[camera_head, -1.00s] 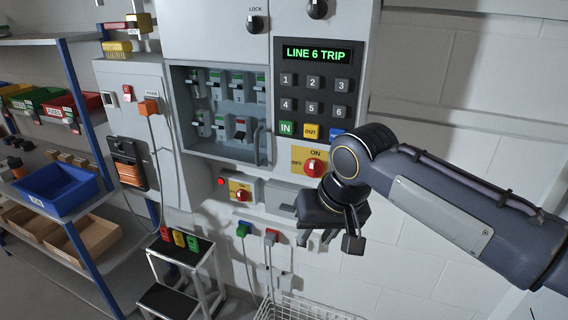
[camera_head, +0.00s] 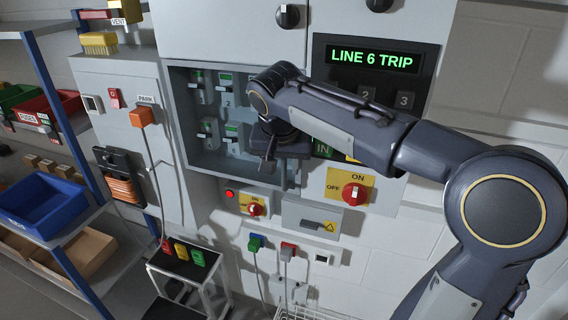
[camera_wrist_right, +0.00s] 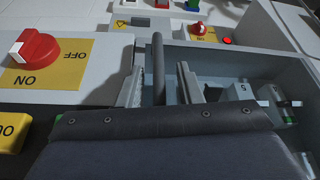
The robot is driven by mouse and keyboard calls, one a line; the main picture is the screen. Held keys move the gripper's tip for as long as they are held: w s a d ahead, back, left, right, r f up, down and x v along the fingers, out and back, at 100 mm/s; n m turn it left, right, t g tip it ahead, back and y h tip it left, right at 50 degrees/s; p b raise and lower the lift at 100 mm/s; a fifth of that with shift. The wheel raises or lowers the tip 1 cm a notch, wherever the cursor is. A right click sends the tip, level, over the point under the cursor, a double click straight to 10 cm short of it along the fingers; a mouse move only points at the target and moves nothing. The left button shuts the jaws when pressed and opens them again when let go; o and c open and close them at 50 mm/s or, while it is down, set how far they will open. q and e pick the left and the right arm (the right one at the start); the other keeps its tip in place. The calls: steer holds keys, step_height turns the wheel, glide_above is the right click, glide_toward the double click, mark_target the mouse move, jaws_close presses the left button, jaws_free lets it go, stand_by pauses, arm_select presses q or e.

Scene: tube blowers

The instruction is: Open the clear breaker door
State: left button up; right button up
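The grey breaker box (camera_head: 178,120) is on the wall, with breakers visible inside. Its clear door is hard to make out and looks shut. The door's dark bar handle (camera_wrist_right: 158,68) stands between the two fingers of my right gripper (camera_wrist_right: 160,88) in the right wrist view. The fingers are open, with a visible gap on each side of the bar. In the head view my right gripper (camera_head: 275,168) is at the box's lower right edge and hides most of the handle and the right-hand breakers. My left gripper is not in view.
The keypad panel (camera_head: 415,80) reading LINE 6 TRIP is right of the box, partly behind my right arm. A red rotary switch (camera_head: 354,194) on a yellow plate sits just below right. A smaller red knob (camera_head: 254,209) is below the box. Shelves with bins (camera_head: 45,205) stand left.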

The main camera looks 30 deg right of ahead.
steer(key=shift+f, duration=0.1)
jaws_close()
steer(key=shift+a, duration=0.1)
stand_by(0.3)
